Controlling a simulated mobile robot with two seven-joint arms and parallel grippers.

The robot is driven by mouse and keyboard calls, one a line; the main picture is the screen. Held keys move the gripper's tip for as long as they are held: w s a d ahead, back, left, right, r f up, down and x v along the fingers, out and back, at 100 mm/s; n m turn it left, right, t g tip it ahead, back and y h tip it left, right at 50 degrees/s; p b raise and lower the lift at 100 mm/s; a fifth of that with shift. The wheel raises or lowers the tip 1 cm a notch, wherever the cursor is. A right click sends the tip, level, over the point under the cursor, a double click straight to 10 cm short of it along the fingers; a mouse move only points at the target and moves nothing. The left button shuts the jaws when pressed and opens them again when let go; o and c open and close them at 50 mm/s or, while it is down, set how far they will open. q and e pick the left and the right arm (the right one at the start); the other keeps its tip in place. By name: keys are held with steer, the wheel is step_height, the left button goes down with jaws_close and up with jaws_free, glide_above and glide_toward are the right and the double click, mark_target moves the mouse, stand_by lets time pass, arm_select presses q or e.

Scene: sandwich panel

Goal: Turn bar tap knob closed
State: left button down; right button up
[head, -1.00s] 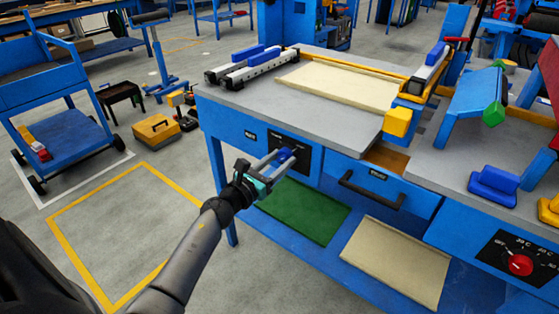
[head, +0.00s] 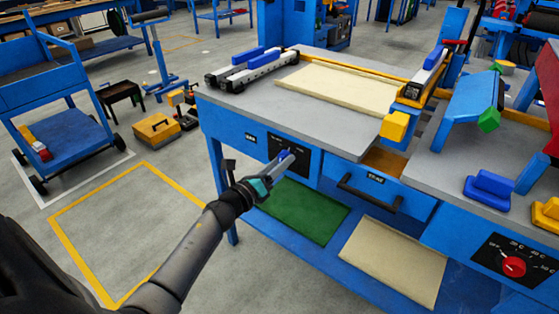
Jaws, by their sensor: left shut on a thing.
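The blue tap knob (head: 284,155) sits on a black panel (head: 302,147) on the front of the blue workbench, left of the drawer. My left gripper (head: 288,159) reaches the knob from the lower left and is shut on it. The fingers are seen nearly edge-on, one behind the other, and they hide most of the knob. The marks on the panel are too small to read. My right gripper is not in view.
The grey worktop (head: 250,104) overhangs the panel. A drawer with a black handle (head: 370,197) is to the right. A green sheet (head: 305,212) and a cream sheet (head: 395,260) lie on the lower shelf. A red knob (head: 514,267) is at the right.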

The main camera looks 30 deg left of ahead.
arm_select(q)
steer(key=shift+r+n+p, duration=0.1)
steer(key=shift+n+p, duration=1.9)
steer(key=shift+n, duration=3.7)
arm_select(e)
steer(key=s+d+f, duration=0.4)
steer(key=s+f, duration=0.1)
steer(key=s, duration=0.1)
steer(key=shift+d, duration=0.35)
arm_select(q)
steer(key=shift+c, duration=1.8)
jaws_free()
steer(key=shift+s, duration=0.1)
